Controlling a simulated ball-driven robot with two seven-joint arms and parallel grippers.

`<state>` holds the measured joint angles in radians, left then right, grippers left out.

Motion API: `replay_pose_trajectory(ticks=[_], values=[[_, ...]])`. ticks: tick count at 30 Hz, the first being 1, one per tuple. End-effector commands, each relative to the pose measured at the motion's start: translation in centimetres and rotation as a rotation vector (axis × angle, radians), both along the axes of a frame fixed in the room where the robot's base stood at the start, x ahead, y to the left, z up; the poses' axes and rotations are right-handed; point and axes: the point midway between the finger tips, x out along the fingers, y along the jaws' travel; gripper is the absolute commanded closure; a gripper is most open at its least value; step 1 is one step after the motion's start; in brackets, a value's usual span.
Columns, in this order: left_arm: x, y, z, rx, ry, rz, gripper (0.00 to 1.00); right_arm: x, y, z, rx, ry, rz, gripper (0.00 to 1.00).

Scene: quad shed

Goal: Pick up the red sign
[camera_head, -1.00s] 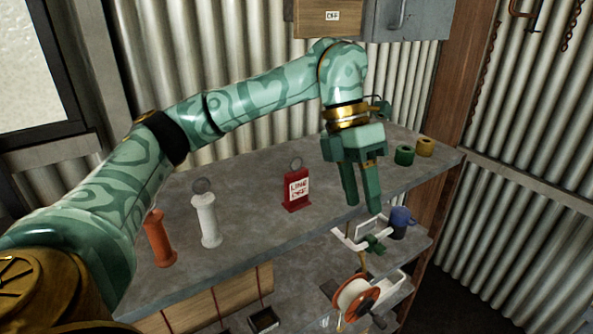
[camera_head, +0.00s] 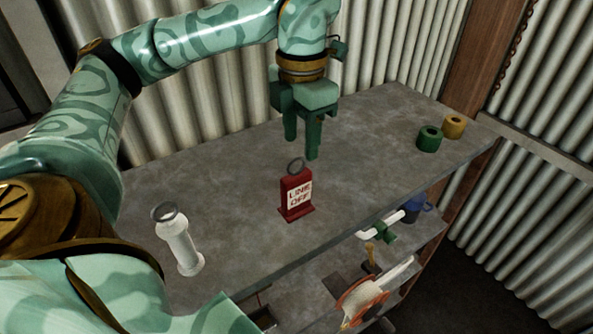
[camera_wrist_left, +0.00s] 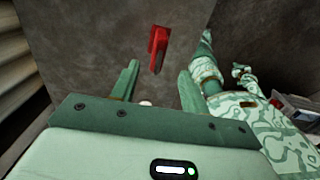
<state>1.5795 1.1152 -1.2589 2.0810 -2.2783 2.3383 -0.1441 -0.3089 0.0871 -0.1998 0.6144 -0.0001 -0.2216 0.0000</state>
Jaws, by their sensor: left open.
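The red sign (camera_head: 296,195) stands upright on the grey bench top, with a white panel reading "LINE OFF" and a grey ring on top. It also shows in the left wrist view (camera_wrist_left: 158,47), seen from above, beyond the fingertips. My left gripper (camera_head: 301,150) is open and empty, pointing down just above and behind the sign in the head view. In the wrist view its fingers (camera_wrist_left: 157,80) are apart with nothing between them at the tips. My right gripper cannot be made out for certain.
A white post-like object (camera_head: 180,242) with a ring stands left of the sign. Green (camera_head: 429,138) and yellow (camera_head: 454,126) rolls sit at the right end of the bench (camera_head: 235,160). A blue mug (camera_head: 412,208) and a reel (camera_head: 362,300) are on lower shelves. A corrugated wall rises behind.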

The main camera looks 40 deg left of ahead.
Motion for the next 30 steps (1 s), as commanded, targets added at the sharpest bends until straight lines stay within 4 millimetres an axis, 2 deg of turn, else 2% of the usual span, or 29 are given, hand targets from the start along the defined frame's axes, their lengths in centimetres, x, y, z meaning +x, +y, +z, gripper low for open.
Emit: replay_pose_trajectory(ticks=[3,8,14,17,25,26,30], values=[[0.0,0.0,-1.9,0.001,0.002,0.000,0.55,0.2,-0.1,-0.1,-0.002,-0.003,0.000,1.00],[-0.1,0.1,-3.0,0.000,0.000,0.000,0.55,1.0,0.2,0.0,0.002,-0.016,-0.002,1.00],[-1.1,0.2,-6.0,0.000,0.004,-0.001,0.55,1.2,0.9,0.4,0.012,-0.019,-0.005,1.00],[-1.0,0.2,-7.4,0.000,0.002,0.000,0.55,1.2,1.0,0.4,0.013,-0.019,-0.006,1.00],[-0.9,0.2,-7.9,-0.001,-0.002,-0.001,0.55,1.1,1.0,0.4,0.014,-0.018,-0.004,1.00],[-0.9,0.2,-7.9,-0.001,-0.002,-0.001,0.57,1.0,1.0,0.4,0.014,-0.018,-0.004,1.00],[-0.9,0.2,-7.9,-0.001,-0.001,-0.001,0.96,1.0,0.8,0.4,0.011,-0.016,-0.004,1.00]])
